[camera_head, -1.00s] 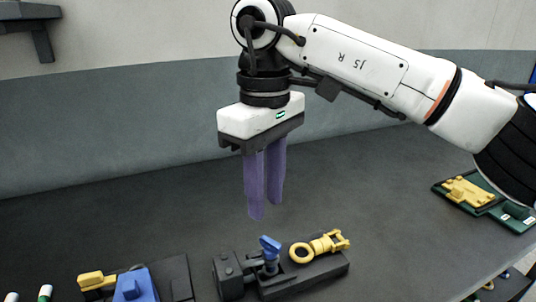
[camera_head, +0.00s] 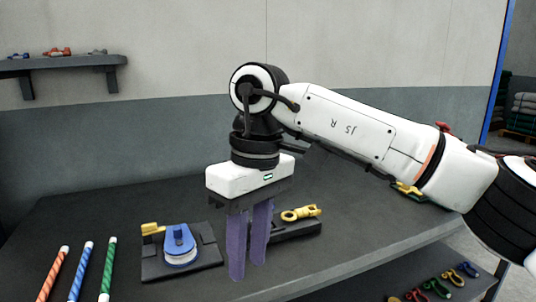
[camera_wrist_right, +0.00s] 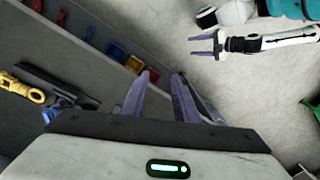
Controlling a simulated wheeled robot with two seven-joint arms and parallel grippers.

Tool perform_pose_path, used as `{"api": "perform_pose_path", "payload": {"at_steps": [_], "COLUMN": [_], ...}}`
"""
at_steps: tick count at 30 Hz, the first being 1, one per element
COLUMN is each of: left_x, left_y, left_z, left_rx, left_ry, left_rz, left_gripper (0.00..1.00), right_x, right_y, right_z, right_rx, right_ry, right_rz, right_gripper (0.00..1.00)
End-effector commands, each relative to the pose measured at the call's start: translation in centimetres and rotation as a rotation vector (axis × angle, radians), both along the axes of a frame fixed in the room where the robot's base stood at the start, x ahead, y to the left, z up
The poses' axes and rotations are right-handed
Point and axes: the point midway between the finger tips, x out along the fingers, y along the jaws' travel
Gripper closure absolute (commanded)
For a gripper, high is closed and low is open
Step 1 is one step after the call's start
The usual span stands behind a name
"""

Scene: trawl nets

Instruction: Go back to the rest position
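My right gripper (camera_head: 249,272) hangs pointing down over the dark workbench (camera_head: 345,245) in the head view. Its two purple fingers are a little apart with nothing between them; the right wrist view (camera_wrist_right: 162,85) shows the gap too. Behind the fingers, a yellow eye fitting (camera_head: 300,214) lies on a dark block, partly hidden. The right wrist view also shows my left gripper (camera_wrist_right: 189,46), with two purple fingers apart and empty over the pale floor. It does not show in the head view.
A blue pulley block (camera_head: 180,243) sits on a dark base. A wall shelf (camera_head: 65,65) holds small fittings. Coloured shackles (camera_head: 440,287) lie on a lower shelf at right. Much of the bench's left rear is clear.

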Motion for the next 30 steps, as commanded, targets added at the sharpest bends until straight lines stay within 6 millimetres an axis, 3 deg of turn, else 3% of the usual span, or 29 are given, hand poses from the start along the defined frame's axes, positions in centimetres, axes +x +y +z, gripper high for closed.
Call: {"api": "perform_pose_path", "payload": {"at_steps": [6, 12, 16, 19, 22, 25, 28, 30], "left_x": [0.3, 0.9, 0.7, 0.6, 0.4, 0.2, 0.2, 0.2], "left_y": [0.0, 0.1, 0.1, 0.1, 0.1, 0.1, 0.1, 0.1], "left_z": [0.2, 0.5, 0.4, 0.4, 0.3, 0.2, 0.1, 0.1], "left_rx": [0.000, 0.000, 0.000, 0.000, 0.000, 0.000, 0.001, 0.001], "left_ry": [-0.007, -0.017, -0.015, -0.013, -0.009, -0.005, -0.004, -0.003], "left_rz": [0.001, 0.002, 0.002, 0.002, 0.001, 0.002, 0.002, 0.002], "left_gripper": [0.51, 0.51, 0.51, 0.51, 0.51, 0.51, 0.51, 0.51], "right_x": [-3.1, -7.0, -9.9, -11.2, -10.4, -8.0, -4.4, -1.7], "right_y": [4.6, 9.5, 13.1, 15.3, 15.9, 15.0, 12.6, 10.3], "right_z": [-3.2, -4.6, -3.9, -1.9, 0.3, 1.5, 1.1, -0.6], "right_rx": [0.191, 0.388, 0.536, 0.630, 0.667, 0.638, 0.544, 0.433], "right_ry": [0.190, 0.466, 0.784, 1.139, 1.533, 1.954, 2.399, 2.725], "right_rz": [-0.118, -0.299, -0.502, -0.719, -0.943, -1.153, -1.329, -1.423], "right_gripper": [0.73, 0.73, 0.73, 0.73, 0.73, 0.73, 0.73, 0.73]}}
